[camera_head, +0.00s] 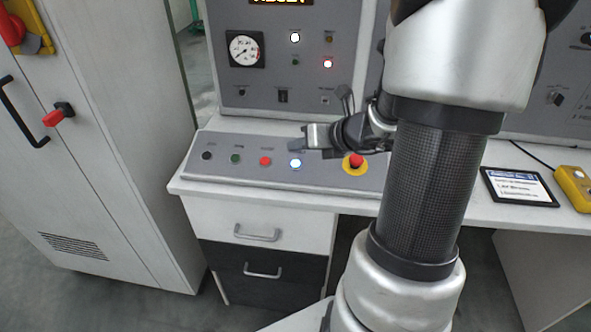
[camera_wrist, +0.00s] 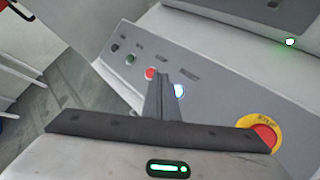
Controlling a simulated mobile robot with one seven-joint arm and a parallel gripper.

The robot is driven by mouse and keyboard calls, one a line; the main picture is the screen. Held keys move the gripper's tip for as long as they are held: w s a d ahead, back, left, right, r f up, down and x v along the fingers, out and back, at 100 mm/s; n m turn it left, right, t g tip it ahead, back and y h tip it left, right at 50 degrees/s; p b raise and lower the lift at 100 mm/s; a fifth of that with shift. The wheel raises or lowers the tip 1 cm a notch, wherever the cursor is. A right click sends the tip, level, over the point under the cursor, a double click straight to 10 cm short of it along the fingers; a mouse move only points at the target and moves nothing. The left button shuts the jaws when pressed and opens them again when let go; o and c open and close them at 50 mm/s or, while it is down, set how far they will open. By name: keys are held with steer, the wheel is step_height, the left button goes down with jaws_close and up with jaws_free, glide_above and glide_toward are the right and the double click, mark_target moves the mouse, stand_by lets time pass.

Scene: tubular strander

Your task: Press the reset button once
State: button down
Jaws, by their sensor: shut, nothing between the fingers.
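A sloped grey control panel (camera_head: 222,171) on the desk carries a row of buttons. The black button (camera_head: 207,155), green button (camera_head: 236,158) and red button (camera_head: 265,161) are left of a lit blue-white button (camera_head: 295,163). I cannot read their labels, so I cannot tell for certain which is reset. My gripper (camera_head: 293,144) is shut and empty, with its tip over the panel just above the lit button in the picture. Contact cannot be told.
A red emergency-stop button on a yellow ring (camera_head: 355,162) is right of the lit button, close under my wrist. An upright panel with a gauge (camera_head: 245,49) stands behind. A tablet (camera_head: 519,187) and a yellow device (camera_head: 575,186) lie on the desk at right.

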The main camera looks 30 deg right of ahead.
steer(key=f+b, duration=0.2)
steer(key=f, duration=0.1)
steer(key=w+f+b, duration=0.1)
steer(key=shift+d+f, duration=0.35)
stand_by(1.7)
steer(key=shift+w+d+f+b, duration=0.1)
steer(key=shift+w+f+b, duration=0.05)
steer(key=shift+f+b, duration=0.2)
steer(key=shift+f, duration=0.45)
stand_by(0.7)
steer(key=shift+r, duration=0.15)
steer(key=shift+r+p, duration=0.45)
steer(key=shift+r, duration=0.2)
steer(key=r+p, duration=0.1)
steer(key=s+r+p, duration=0.1)
steer(key=r, duration=0.1)
steer(key=a+r+p, duration=0.1)
steer(key=p, duration=0.1)
steer(key=shift+s+r, duration=0.2)
steer(key=shift+r, duration=0.2)
